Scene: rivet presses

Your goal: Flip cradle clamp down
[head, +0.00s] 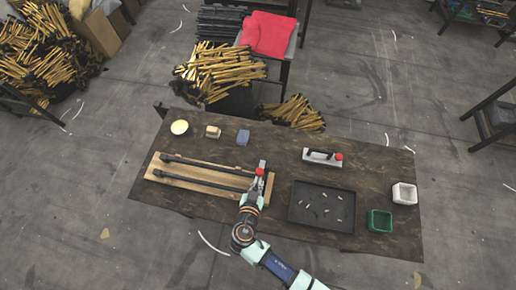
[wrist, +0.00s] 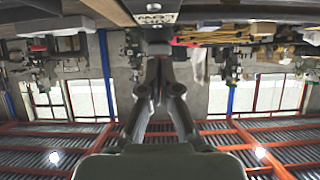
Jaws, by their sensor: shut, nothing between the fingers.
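The wooden cradle (head: 155,172) lies on the left half of the dark table, with two long black bars across it. The clamp's red tip (head: 260,172) shows at the cradle's right end, next to my gripper (head: 261,187). The clamp's lever is partly hidden by my gripper, so I cannot tell its angle or whether we touch. In the wrist view my gripper (wrist: 158,63) has its fingers together with nothing between them. A small red part (wrist: 181,42) shows just right of the fingertips there.
A black tray (head: 297,218) with several small rivets lies right of my arm.

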